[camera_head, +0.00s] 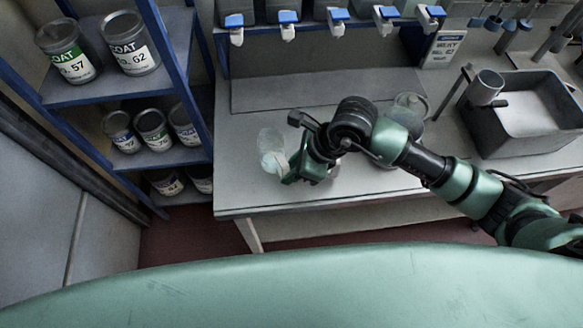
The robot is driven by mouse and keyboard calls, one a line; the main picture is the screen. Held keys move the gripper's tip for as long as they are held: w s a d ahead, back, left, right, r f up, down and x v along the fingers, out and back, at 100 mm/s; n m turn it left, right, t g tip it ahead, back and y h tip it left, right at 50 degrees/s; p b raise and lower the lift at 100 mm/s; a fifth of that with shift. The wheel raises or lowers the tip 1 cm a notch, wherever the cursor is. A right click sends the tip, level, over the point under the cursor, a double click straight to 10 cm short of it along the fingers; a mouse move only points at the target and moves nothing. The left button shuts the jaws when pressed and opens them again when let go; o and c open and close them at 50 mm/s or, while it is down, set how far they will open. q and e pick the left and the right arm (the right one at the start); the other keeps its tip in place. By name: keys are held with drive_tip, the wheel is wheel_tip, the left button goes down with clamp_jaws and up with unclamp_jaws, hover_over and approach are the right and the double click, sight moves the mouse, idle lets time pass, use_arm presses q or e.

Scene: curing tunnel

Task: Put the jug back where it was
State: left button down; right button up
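A clear jug (270,141) with something pale greenish in its lower part shows at the left part of the grey workbench (240,188). My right gripper (287,172) is at the jug's right side and overlaps its lower right edge in the picture. The fingers are small and dark here, so I cannot tell whether they are closed on the jug. I also cannot tell whether the jug rests on the bench. A second clear vessel (410,104) stands behind my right arm, which partly hides it. My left gripper is out of view.
Several blue-topped taps (288,18) hang over the bench's back edge. A grey basin (500,130) with a metal cup (486,86) at its rim is at the right. A blue-framed shelf (180,157) with labelled cans stands left. The bench's front left is clear.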

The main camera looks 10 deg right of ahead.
idle(0.3)
drive_tip(key=shift+r, duration=0.25)
drive_tip(key=b+v, duration=0.2)
drive_tip(key=v, duration=0.9)
drive_tip(key=shift+r, duration=0.35)
drive_tip(key=shift+d, duration=0.15)
drive_tip(key=shift+d, duration=0.1)
